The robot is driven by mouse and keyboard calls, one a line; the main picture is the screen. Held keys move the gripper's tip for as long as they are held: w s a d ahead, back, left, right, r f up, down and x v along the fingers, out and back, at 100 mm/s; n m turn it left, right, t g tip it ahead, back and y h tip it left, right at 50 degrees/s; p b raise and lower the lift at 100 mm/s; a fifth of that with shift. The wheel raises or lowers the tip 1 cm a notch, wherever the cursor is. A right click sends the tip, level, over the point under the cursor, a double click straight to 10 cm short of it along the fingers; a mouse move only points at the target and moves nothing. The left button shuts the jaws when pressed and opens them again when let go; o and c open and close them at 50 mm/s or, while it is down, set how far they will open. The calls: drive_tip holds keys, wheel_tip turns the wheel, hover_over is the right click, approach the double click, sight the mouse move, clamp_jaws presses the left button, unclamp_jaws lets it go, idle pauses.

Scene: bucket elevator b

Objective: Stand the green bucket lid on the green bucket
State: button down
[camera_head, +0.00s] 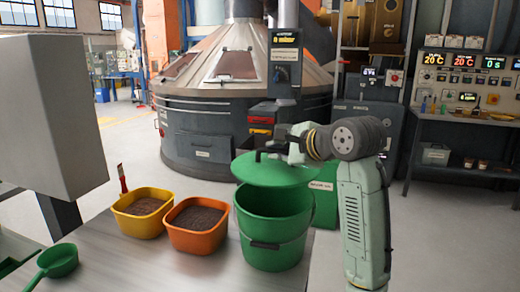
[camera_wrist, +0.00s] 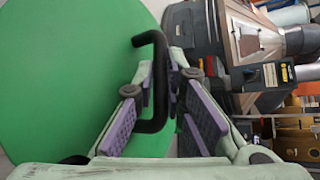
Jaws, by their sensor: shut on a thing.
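The green bucket lid (camera_head: 278,176) is a round disc with a black handle, held roughly level over the back part of the green bucket. The green bucket (camera_head: 272,240) stands upright on the grey table, its open front showing below the lid. Whether the lid's far edge touches the rim cannot be told. My gripper (camera_head: 272,148) is above the lid, shut on its handle. In the wrist view the lid (camera_wrist: 60,80) fills the left side, and its black handle (camera_wrist: 160,38) lies between the purple-padded fingers of my gripper (camera_wrist: 168,85). The bucket is not visible there.
An orange tub (camera_head: 197,240) and a yellow tub (camera_head: 142,225), both with brown contents, stand left of the bucket. A green scoop (camera_head: 60,260) lies at the table's left. A grey box-shaped block (camera_head: 50,120) rises at the left. A large machine (camera_head: 235,100) stands behind.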

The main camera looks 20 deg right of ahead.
sight(302, 181)
drive_tip(key=shift+f, duration=0.15)
drive_tip(key=shift+f+b, duration=0.6)
drive_tip(key=shift+b, duration=0.15)
wheel_tip(302, 181, down, 5)
drive_tip(key=b, duration=0.5)
drive_tip(key=shift+f, duration=0.15)
drive_tip(key=shift+f+b, duration=0.4)
drive_tip(key=shift+f, duration=0.15)
drive_tip(key=c, duration=1.6)
unclamp_jaws()
drive_tip(key=v, duration=1.2)
